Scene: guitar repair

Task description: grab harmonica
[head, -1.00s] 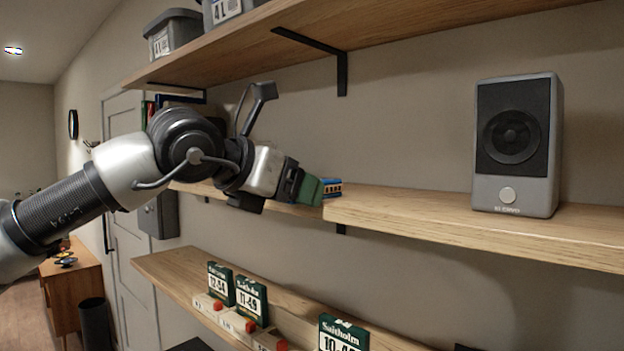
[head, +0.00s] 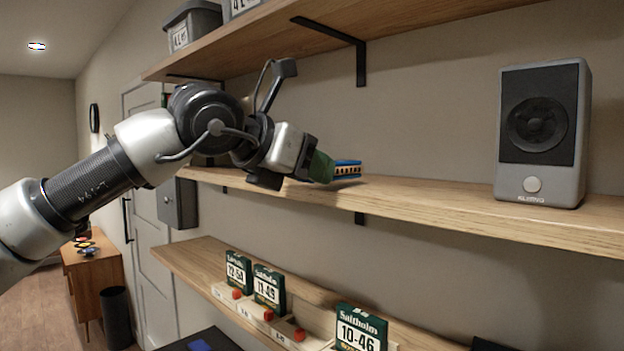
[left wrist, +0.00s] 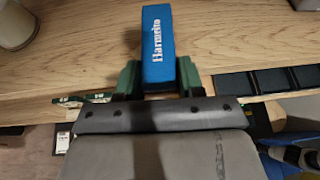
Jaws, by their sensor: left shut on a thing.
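The harmonica (head: 347,169) is a small blue block with a row of holes along its side, in the head view at the middle shelf. In the left wrist view the harmonica (left wrist: 159,47) shows its blue top with white lettering. My left gripper (head: 325,168) is shut on it, with green fingers (left wrist: 157,78) on either side of its near end. The harmonica is at the shelf's front edge; whether it touches the board is hard to tell.
The middle shelf (head: 430,201) holds a grey speaker (head: 542,132) on the right; the board between is clear. An upper shelf (head: 340,32) hangs above. A lower shelf (head: 205,258) carries green string packs (head: 361,330). A pale round object (left wrist: 14,22) stands beside the harmonica.

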